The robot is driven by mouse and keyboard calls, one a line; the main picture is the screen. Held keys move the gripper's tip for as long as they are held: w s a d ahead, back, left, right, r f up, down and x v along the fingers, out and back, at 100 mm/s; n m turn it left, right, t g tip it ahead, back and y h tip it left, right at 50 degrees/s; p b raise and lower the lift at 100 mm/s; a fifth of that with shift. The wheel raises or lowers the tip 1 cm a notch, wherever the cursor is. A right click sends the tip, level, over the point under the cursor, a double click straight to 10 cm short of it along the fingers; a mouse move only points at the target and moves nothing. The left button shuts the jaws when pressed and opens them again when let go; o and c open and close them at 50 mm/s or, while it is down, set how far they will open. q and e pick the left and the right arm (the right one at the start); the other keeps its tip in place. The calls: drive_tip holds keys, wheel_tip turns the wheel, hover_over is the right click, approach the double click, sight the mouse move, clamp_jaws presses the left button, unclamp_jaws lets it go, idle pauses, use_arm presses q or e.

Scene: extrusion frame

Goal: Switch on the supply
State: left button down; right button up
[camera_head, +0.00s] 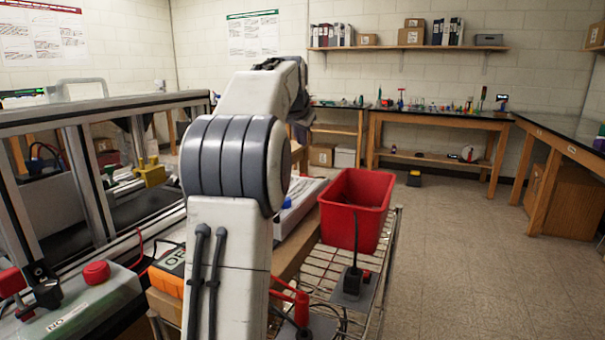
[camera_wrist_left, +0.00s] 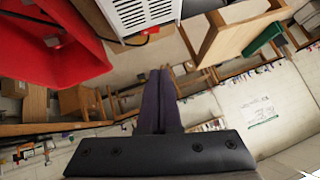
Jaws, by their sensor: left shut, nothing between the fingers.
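A white box with vent slots (camera_wrist_left: 148,12) shows at the top edge of the left wrist view, with a bit of red beside it. It may be the supply, but no switch on it is visible. My left arm fills the middle of the head view and hides what is behind it. My left gripper's fingers (camera_wrist_left: 160,100) are shut and empty in the left wrist view, apart from the box. In the head view the gripper itself is mostly hidden behind the arm. My right gripper is not in view.
A red bin (camera_head: 355,208) stands on a wire rack (camera_head: 385,265). A black upright handle (camera_head: 353,282) is in front of it. Left are a metal extrusion frame (camera_head: 90,115), a box with a red button (camera_head: 96,272) and an orange device (camera_head: 168,275). The floor at right is clear.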

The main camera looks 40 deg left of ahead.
use_arm(q)
hover_over(303, 177)
drive_tip(key=f, duration=0.7)
drive_tip(key=shift+w+d+f, duration=0.1)
drive_tip(key=shift+w+d, duration=0.05)
drive_tip(key=shift+d, duration=0.25)
drive_tip(key=shift+s+a+f+b, duration=0.15)
drive_tip(key=shift+f+b, duration=0.25)
drive_tip(key=shift+f, duration=0.2)
drive_tip(key=shift+s+a+f+b, duration=0.15)
drive_tip(key=shift+f+b, duration=0.25)
drive_tip(key=shift+f, duration=0.2)
drive_tip(key=shift+a+f, duration=0.2)
drive_tip(key=shift+f, duration=0.35)
drive_tip(key=shift+w+d, duration=0.1)
